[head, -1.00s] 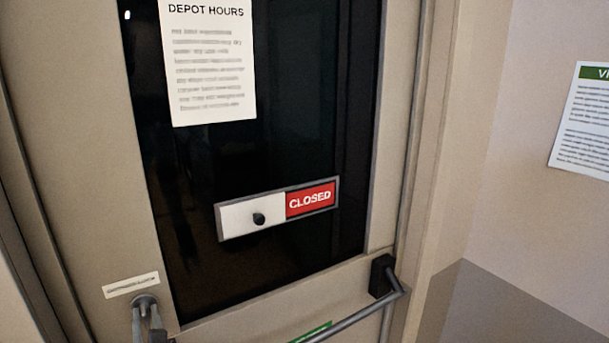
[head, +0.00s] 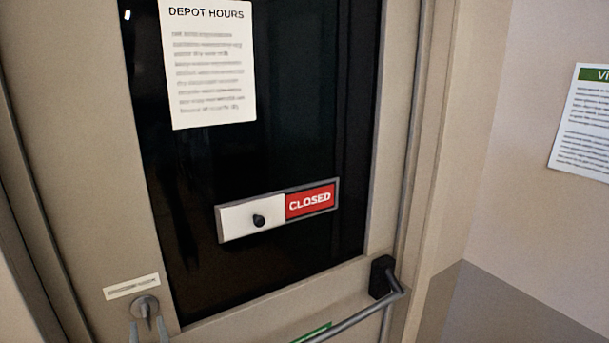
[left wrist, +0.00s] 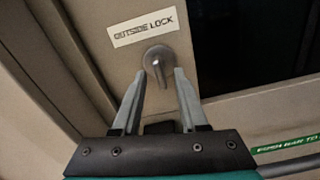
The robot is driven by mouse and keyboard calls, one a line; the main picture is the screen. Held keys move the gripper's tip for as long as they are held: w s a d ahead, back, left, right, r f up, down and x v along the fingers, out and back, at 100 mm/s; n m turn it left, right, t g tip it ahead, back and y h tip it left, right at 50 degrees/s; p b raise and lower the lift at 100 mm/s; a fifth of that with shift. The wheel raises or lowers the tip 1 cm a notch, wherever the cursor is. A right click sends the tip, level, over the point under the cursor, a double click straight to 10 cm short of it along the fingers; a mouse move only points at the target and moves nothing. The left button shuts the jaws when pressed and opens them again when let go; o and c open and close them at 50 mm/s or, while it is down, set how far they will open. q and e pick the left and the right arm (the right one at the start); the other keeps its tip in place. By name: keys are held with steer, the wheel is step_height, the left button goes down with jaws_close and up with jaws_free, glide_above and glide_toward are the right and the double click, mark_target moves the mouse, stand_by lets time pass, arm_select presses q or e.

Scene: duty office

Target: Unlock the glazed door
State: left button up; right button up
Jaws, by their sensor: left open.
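The glazed door (head: 345,285) has a beige frame around a dark glass pane (head: 290,150) and looks shut. A round metal lock with a thumbturn (head: 145,306) sits low on the left of the door, under a small label (head: 131,287). In the left wrist view the label (left wrist: 143,27) reads OUTSIDE LOCK, and the thumbturn (left wrist: 159,67) points downward. My left gripper (head: 149,331) is open just below the lock. In the left wrist view its two fingers (left wrist: 158,82) stand either side of the turn, apart from it as far as I can tell. My right gripper is out of view.
A push bar (head: 355,318) crosses the door at lower right, with a black end bracket (head: 382,277). A sliding sign (head: 277,210) on the glass shows CLOSED. A DEPOT HOURS notice (head: 210,65) hangs above it. The wall at right holds a poster (head: 585,125).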

arm_select(q)
steer(key=v, duration=0.6)
stand_by(0.3)
steer(key=s+d+f+n+g+h+b, duration=0.2)
steer(key=s+f+n+b, duration=0.1)
steer(key=f, duration=1)
steer(key=s+d+f+n+g+h+b, duration=0.2)
steer(key=s+d+f+n+b, duration=0.15)
steer(key=f, duration=0.95)
steer(key=s+d+f+n+g+h+b, duration=0.15)
steer(key=f+n, duration=0.25)
steer(key=f, duration=0.8)
steer(key=s+f+n+g+h+b, duration=0.3)
steer(key=s+f+n+g+b, duration=0.6)
steer(key=s+f+n, duration=1)
steer(key=s+f+b, duration=0.1)
steer(key=s+f, duration=0.7)
steer(key=s, duration=0.2)
steer(key=shift+s+a+h+b, duration=0.3)
steer(key=shift+s+h, duration=0.05)
steer(key=shift+s, duration=0.05)
